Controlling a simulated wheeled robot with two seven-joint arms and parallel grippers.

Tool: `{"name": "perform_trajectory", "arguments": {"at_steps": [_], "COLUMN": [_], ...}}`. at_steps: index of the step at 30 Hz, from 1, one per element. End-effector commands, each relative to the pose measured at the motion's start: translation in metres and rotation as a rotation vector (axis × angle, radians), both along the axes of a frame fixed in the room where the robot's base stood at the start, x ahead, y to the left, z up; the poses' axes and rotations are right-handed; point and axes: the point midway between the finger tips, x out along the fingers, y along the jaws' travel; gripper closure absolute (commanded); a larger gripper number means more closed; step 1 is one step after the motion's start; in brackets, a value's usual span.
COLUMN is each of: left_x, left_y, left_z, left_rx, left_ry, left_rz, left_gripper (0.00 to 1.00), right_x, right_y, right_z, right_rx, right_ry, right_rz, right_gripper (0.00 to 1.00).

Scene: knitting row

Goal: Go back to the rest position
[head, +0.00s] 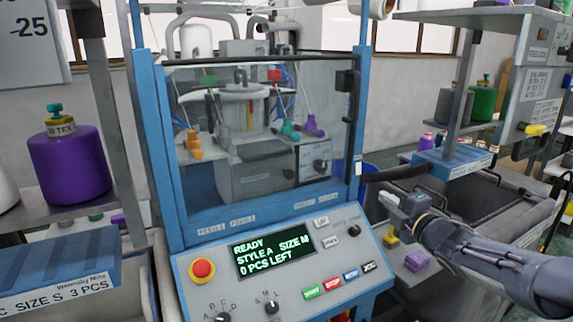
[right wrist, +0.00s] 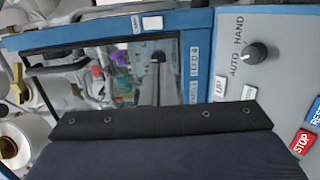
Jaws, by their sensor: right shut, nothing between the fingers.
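My right gripper (head: 398,205) reaches in from the right in the head view. It is shut and empty, just right of the machine's control panel (head: 375,262) and apart from it as far as I can tell. The panel's screen (head: 272,254) reads READY, STYLE A, SIZE M, 0 PCS LEFT. In the right wrist view a dark gripper part (right wrist: 165,120) fills the lower middle, with the AUTO/HAND knob (right wrist: 256,52) and the red STOP button (right wrist: 301,141) to its right. My left gripper is not in view.
The blue-framed knitting machine (head: 160,150) stands in the middle behind a clear door. A red stop button (head: 202,269) sits on the panel's left. A shelf with a purple yarn cone (head: 70,165) is at left. A grey rack (head: 500,100) and dark bin (head: 490,200) are at right.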

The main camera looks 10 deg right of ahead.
Motion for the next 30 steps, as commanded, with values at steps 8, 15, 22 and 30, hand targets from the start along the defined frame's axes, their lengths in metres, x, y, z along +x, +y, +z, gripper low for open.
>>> {"name": "perform_trajectory", "arguments": {"at_steps": [8,15,22,30], "left_x": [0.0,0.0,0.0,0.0], "left_y": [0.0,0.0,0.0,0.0], "left_z": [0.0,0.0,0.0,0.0], "left_rx": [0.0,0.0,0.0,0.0], "left_ry": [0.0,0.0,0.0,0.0], "left_rz": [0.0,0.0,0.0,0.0], "left_gripper": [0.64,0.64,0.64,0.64], "right_x": [-0.074,-0.218,-0.313,-0.343], "right_y": [0.001,0.07,0.142,0.165], "right_z": [-0.002,-0.084,-0.133,-0.145], "right_rx": [0.51,1.259,1.607,1.688], "right_ry": [0.237,0.689,1.048,1.177], "right_rz": [-0.307,-0.639,-0.803,-0.857], "right_gripper": [1.0,1.0,1.0,1.0]}}
